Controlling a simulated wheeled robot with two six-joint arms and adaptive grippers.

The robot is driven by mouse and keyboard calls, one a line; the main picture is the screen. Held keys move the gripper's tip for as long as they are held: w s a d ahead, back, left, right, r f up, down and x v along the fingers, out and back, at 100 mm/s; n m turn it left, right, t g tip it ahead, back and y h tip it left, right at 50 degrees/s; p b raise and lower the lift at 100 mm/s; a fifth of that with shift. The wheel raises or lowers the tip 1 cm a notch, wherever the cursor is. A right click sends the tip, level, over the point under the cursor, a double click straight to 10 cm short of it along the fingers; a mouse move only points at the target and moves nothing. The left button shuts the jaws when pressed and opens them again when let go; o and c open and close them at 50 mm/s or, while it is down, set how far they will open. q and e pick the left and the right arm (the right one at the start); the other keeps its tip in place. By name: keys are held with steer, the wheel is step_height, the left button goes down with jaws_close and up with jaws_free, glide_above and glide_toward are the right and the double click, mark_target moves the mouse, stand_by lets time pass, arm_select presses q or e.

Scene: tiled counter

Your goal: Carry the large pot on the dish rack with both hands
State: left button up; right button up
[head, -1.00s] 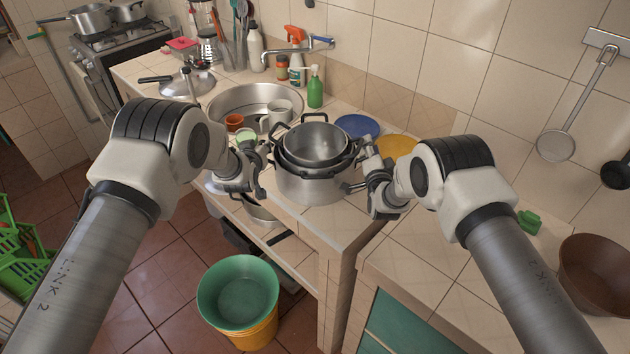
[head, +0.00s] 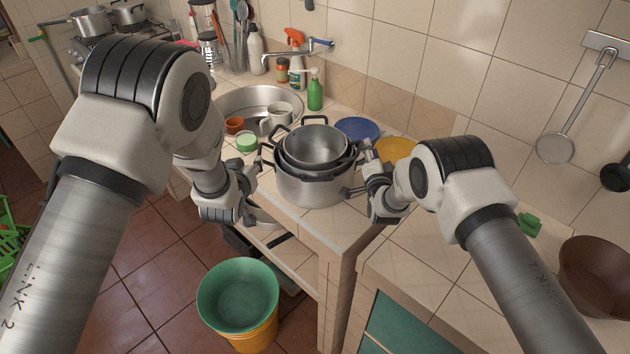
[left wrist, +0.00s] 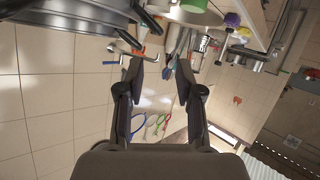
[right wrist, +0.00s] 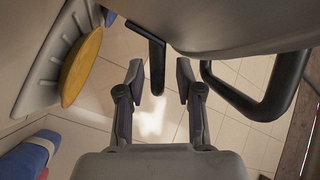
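The large pot (head: 314,186) is a steel pot with black handles and smaller pots nested inside. It stands upright near the counter's front edge. My left gripper (head: 257,187) is open and empty, just left of the pot; in the left wrist view its fingers (left wrist: 158,72) are apart, with pot rims at top left. My right gripper (head: 357,172) is at the pot's right side. In the right wrist view its fingers (right wrist: 158,82) are apart on either side of a black handle end (right wrist: 157,68), with gaps visible. A dish rack is not clearly identifiable in the head view.
A blue plate (head: 357,128) and a yellow plate (head: 394,150) are behind the pot. The sink (head: 232,97), cups and a green soap bottle (head: 315,92) are at back left. The right counter (head: 430,255) is mostly clear.

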steer(key=s, duration=1.1)
steer(key=shift+s+d, duration=0.15)
steer(key=shift+s, duration=0.15)
